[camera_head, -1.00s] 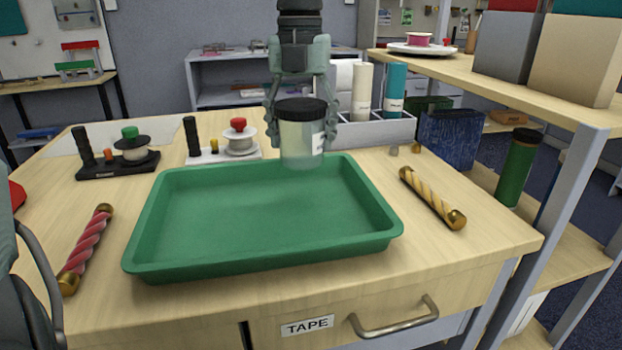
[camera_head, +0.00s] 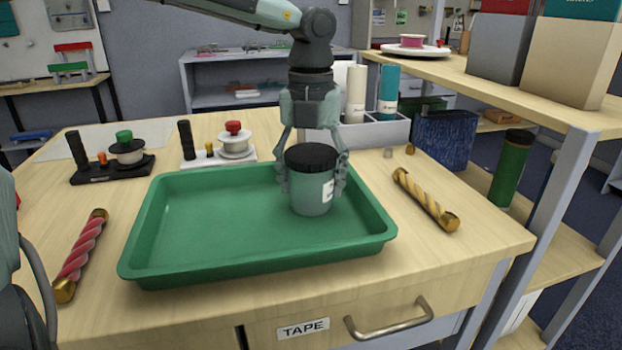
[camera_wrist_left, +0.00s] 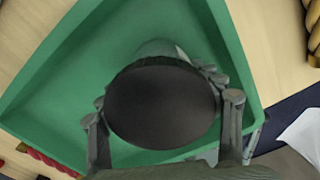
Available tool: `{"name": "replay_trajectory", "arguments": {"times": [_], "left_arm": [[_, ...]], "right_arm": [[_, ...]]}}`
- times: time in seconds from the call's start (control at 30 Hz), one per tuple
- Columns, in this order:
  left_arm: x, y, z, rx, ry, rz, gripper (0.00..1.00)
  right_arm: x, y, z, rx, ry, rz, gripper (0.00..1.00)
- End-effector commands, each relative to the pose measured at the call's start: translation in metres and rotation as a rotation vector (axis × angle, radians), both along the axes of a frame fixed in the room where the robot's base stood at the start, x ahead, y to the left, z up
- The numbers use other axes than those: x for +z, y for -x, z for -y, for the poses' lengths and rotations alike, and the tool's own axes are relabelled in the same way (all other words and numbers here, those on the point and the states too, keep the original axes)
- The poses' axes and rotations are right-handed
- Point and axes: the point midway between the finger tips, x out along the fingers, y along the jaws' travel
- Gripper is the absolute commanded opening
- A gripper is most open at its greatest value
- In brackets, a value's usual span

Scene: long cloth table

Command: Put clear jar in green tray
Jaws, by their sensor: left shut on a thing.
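The clear jar (camera_head: 312,200) has a black lid and a white label. It is upright inside the right part of the green tray (camera_head: 215,262), at or just above the tray floor; I cannot tell if it touches. My left gripper (camera_head: 314,180) comes down from above and is shut on the jar, one finger on each side. In the left wrist view the jar's black lid (camera_wrist_left: 161,104) sits between the fingers, over the green tray (camera_wrist_left: 60,110). My right gripper is not in view.
A red twisted rod (camera_head: 82,255) lies left of the tray and a yellow one (camera_head: 427,200) right of it. Two spool stands (camera_head: 112,160) (camera_head: 218,150) and a grey caddy (camera_head: 378,130) stand behind. The tray's left and middle are empty.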

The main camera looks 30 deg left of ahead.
Motion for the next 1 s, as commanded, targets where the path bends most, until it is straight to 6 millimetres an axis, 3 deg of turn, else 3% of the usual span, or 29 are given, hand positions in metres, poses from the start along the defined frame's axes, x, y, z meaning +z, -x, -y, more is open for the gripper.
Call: {"name": "replay_trajectory", "arguments": {"times": [0.27,0.3,0.43,0.83,0.93,1.0], "left_arm": [[-0.003,0.000,0.000,0.000,0.000,0.001,0.36],[-0.002,0.000,0.000,0.000,0.000,0.001,0.69],[-0.002,0.000,0.000,0.000,0.000,0.001,0.85],[0.000,0.000,0.000,0.000,0.000,0.000,0.87],[0.006,0.000,0.000,0.000,0.000,0.001,0.87],[0.019,-0.002,-0.001,0.001,-0.002,0.007,0.87]], "right_arm": [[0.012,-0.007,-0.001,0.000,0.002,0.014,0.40],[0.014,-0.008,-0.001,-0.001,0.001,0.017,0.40],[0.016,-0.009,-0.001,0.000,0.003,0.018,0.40],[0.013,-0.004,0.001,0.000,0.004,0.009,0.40],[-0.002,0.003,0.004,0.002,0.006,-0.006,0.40],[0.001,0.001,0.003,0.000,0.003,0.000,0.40]]}}
